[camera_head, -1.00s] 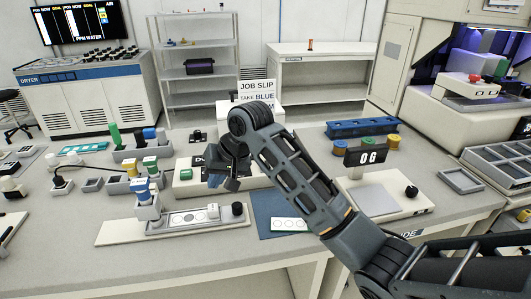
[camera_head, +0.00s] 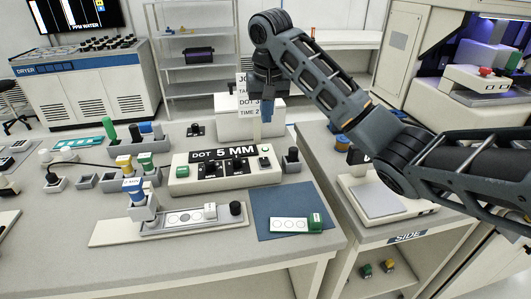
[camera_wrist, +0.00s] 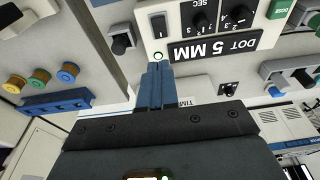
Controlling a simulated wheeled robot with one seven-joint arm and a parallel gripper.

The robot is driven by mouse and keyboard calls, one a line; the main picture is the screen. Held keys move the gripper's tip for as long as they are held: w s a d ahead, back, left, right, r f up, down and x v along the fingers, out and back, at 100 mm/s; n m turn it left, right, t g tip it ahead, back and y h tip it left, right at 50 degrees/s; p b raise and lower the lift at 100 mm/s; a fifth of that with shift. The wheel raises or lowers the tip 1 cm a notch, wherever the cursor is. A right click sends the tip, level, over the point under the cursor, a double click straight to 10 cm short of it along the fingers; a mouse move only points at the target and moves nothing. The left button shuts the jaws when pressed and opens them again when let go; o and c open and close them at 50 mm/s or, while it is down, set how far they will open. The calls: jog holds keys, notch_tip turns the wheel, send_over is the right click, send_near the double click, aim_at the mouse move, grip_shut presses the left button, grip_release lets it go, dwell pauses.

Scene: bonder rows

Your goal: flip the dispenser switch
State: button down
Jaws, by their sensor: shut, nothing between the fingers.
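The dispenser is a white box (camera_head: 180,183) with a black "DOT 5 MM" label, dials and a green button, on the bench in the head view. Its switch (camera_head: 265,163) is at the right end of its front panel. In the wrist view the switch (camera_wrist: 158,27) is a dark rocker in a pale frame, beside a small lit round lamp (camera_wrist: 157,56). My gripper (camera_head: 267,118) is above and behind the dispenser's right end, pointing down. In the wrist view its blue fingers (camera_wrist: 155,74) are shut and empty, tips near the lamp. The rocker's position is unclear.
A job slip sign (camera_head: 245,97) stands behind my gripper, partly hidden. A small black-knobbed block (camera_head: 291,160) is right of the dispenser. A blue mat (camera_head: 265,198) with a green-ended slide and a dispensing stand (camera_head: 110,232) are in front.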

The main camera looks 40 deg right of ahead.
jog(key=b, duration=0.5)
send_over(265, 162)
notch_tip(265, 162, down, 10)
jog(key=f, duration=0.3)
jog(key=shift+s+a, duration=0.25)
jog(key=shift+s, duration=0.1)
jog(key=shift+a+f, duration=0.1)
jog(key=shift+f, duration=0.3)
